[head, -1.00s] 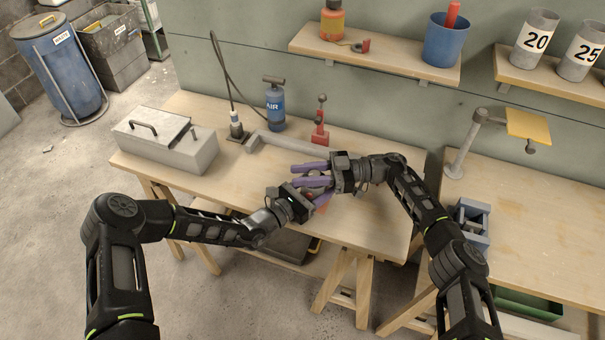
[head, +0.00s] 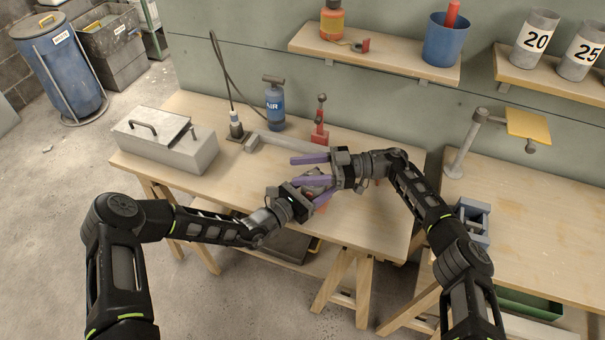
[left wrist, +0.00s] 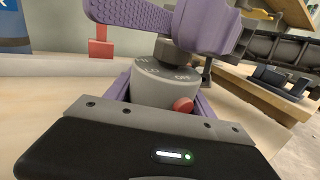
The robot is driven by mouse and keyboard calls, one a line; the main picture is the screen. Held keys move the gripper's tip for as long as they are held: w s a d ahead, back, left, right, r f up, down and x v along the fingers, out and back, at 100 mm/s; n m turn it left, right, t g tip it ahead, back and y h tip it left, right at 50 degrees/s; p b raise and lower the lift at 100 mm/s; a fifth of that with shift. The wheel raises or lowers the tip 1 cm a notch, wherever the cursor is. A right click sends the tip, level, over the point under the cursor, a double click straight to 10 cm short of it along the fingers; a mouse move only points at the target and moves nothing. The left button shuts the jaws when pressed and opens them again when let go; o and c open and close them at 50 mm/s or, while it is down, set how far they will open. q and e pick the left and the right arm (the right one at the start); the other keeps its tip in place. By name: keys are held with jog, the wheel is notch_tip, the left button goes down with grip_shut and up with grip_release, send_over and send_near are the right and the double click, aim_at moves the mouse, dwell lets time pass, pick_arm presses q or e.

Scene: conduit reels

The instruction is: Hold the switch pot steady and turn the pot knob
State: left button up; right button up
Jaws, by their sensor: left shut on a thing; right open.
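The dark pot knob (left wrist: 176,54) sits on top. In the head view the pot (head: 316,187) is largely hidden by my grippers. My left gripper (head: 325,192) is shut on the pot, its purple fingers at the pot's sides in the left wrist view. My right gripper (head: 297,170) is open, coming from the right above the pot. One of its purple fingers crosses by the knob in the left wrist view; I cannot tell whether it touches.
The workbench (head: 240,185) carries a grey toolbox (head: 165,145), a blue air bottle (head: 275,105) and a red clamp-like tool (head: 320,122) behind my grippers. A second bench (head: 530,210) stands at the right with a lamp-like stand (head: 465,150). The bench front is largely clear.

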notch_tip(320, 180, up, 8)
dwell(0.5)
jog(key=w+d+f+n+t+h, duration=0.7)
jog(key=d+f+n+t+h, duration=0.1)
jog(key=d+f+n+t, duration=0.25)
jog(key=s+d+n+t+y, duration=0.1)
jog(key=s+n+t+y, duration=0.2)
jog(key=s+n, duration=1.2)
jog(key=shift+d+r+t, duration=0.15)
jog(key=shift+t, duration=0.8)
